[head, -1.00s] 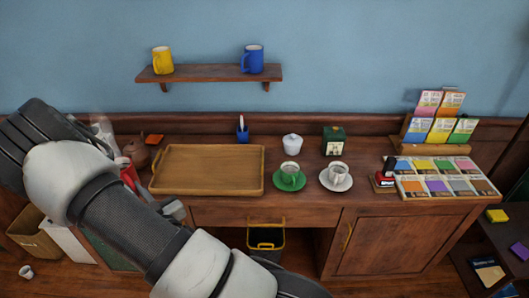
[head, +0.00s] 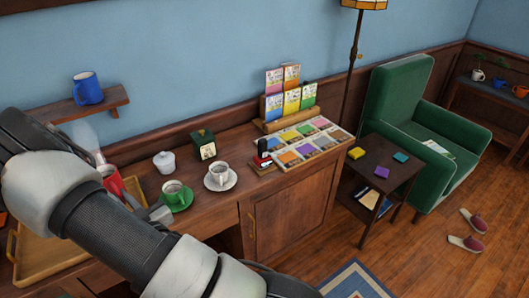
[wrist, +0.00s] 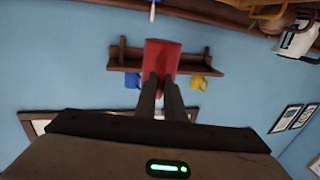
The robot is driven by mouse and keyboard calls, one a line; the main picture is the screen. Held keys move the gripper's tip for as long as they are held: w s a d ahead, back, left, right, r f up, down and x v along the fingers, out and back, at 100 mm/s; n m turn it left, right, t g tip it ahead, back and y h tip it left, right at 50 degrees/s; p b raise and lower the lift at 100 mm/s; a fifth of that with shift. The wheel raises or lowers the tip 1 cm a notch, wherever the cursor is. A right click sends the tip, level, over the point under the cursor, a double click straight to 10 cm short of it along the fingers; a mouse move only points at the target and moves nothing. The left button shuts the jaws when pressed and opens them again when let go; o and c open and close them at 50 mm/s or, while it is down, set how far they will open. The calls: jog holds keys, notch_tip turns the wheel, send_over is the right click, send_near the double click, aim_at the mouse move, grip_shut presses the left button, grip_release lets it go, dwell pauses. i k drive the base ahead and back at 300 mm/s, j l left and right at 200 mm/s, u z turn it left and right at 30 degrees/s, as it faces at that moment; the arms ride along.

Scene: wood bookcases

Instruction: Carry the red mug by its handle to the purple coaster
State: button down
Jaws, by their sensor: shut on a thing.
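The red mug (head: 112,180) is at the left in the head view, partly hidden behind my arm. It also shows in the wrist view (wrist: 163,55), at the tips of my fingers. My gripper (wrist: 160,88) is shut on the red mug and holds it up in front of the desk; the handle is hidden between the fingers. The purple coaster (head: 381,172) lies flat on a small dark side table (head: 376,191) to the right, well away from the mug. Nothing stands on the coaster.
A yellow coaster (head: 356,152) and a teal coaster (head: 401,157) share the side table. A green armchair (head: 400,100) stands behind it, a floor lamp (head: 352,75) beside it. The desk holds a tray (head: 40,262), green cup (head: 174,193), white cup (head: 220,176) and card racks. Slippers (head: 466,243) lie on the floor.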

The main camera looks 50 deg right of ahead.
aim_at(381, 174)
jog(key=l+z, duration=0.3)
jog(key=k+l+z, duration=0.1)
jog(key=l+z, duration=0.6)
jog(key=l, duration=0.35)
jog(key=i+l+z, duration=0.1)
jog(key=l, duration=0.65)
jog(key=i+l, duration=0.1)
jog(key=l, duration=0.6)
jog(key=i+l, duration=0.15)
jog(key=l, duration=0.2)
jog(key=i+l, duration=0.15)
jog(key=l, duration=0.15)
jog(key=l+z, duration=0.05)
